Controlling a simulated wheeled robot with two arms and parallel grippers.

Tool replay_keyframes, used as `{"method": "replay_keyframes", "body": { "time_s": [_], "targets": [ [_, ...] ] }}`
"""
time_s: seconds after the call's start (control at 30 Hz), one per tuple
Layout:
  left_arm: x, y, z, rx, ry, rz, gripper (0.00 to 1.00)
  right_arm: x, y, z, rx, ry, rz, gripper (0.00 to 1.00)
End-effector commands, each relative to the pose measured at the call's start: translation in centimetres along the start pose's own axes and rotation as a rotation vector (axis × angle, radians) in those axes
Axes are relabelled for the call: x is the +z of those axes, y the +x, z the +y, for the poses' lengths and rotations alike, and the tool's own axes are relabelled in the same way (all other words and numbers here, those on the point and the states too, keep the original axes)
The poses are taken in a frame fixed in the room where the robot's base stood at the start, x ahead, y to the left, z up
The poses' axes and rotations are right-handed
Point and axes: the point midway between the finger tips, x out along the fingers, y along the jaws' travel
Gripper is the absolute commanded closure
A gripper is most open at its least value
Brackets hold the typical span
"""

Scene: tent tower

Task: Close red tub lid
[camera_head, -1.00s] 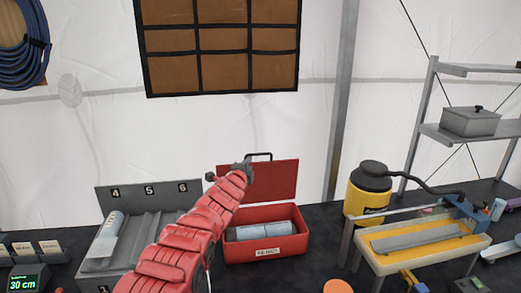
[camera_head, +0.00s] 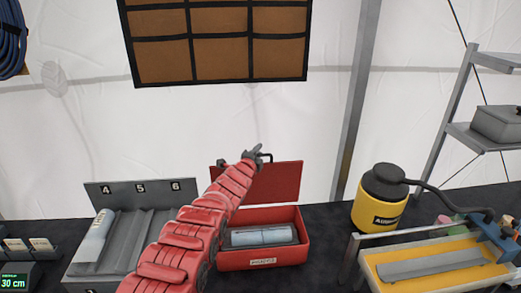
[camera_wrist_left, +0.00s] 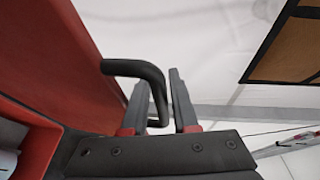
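The red tub (camera_head: 262,258) stands on the dark table with its red lid (camera_head: 280,183) raised upright at the back. A light blue cylinder (camera_head: 262,236) lies inside the tub. The lid's black handle (camera_head: 267,157) sticks out at its top edge; it also shows as a bent bar in the left wrist view (camera_wrist_left: 140,67). My left gripper (camera_head: 253,154) is at the lid's top edge, by the handle. In the left wrist view its fingers (camera_wrist_left: 160,103) are apart, with part of the handle between them and a gap to one finger. My right gripper is not in view.
A grey slotted rack (camera_head: 135,190) with numbered slots stands left of the tub. A yellow-and-black canister (camera_head: 378,205) and a yellow-topped bench fixture (camera_head: 440,262) stand to the right. A white tent wall is behind, with a grey pole (camera_head: 360,90).

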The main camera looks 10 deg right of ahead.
Motion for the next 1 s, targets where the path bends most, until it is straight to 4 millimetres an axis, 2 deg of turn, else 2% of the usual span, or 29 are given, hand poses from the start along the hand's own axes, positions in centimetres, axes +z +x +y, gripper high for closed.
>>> {"method": "replay_keyframes", "body": {
  "time_s": [0.07,0.2,0.23,1.0],
  "targets": [
    [0.01,0.0,0.01,0.0,0.0,0.0,0.73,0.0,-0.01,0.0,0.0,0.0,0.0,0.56],
    [0.01,0.0,0.01,0.0,0.0,0.0,0.98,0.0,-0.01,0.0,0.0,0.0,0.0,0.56],
    [-0.01,0.0,-0.01,0.0,0.0,0.0,1.0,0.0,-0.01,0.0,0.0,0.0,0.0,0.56],
    [-0.21,0.02,0.13,0.002,0.001,0.003,1.0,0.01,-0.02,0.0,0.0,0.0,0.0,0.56]
  ]
}}
